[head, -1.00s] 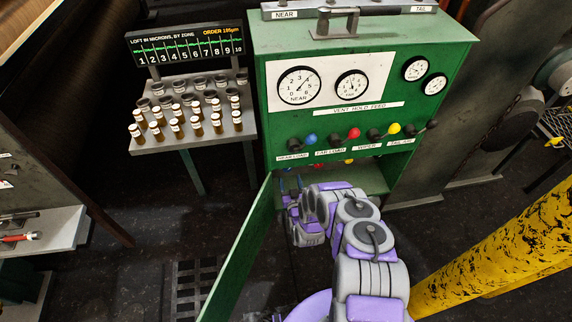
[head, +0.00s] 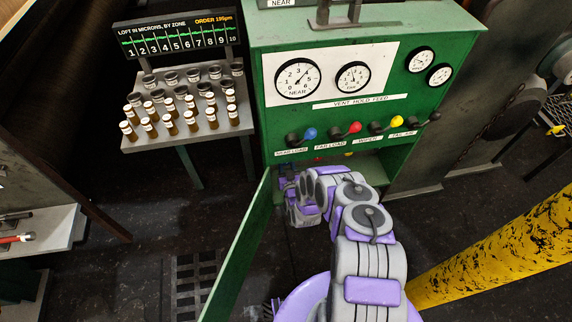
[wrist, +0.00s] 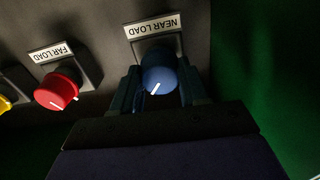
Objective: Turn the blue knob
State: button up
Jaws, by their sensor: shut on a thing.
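The blue knob (wrist: 160,78) shows in the wrist view under an upside-down NEAR LOAD label (wrist: 153,26). Its white pointer mark slants. My gripper (wrist: 158,92) has one finger on each side of this knob and is shut on it. In the head view my gripper (head: 292,185) reaches into the lower opening of the green cabinet (head: 358,32), and the knob it holds is hidden there. Another blue-tipped lever (head: 310,133) shows on the cabinet's front, above my arm.
A red knob (wrist: 57,92) under FAR LOAD and a yellow knob (wrist: 5,103) sit left in the wrist view. The open green door (head: 240,245) stands left of my arm. A yellow post (head: 490,255) is at right. A vial rack (head: 185,140) stands left of the cabinet.

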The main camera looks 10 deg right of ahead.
jog(key=c, duration=0.5)
jog(key=shift+o, duration=0.2)
jog(key=shift+m, duration=0.5)
jog(key=o, duration=1.1)
jog(key=shift+c, duration=0.2)
jog(key=shift+s, duration=0.15)
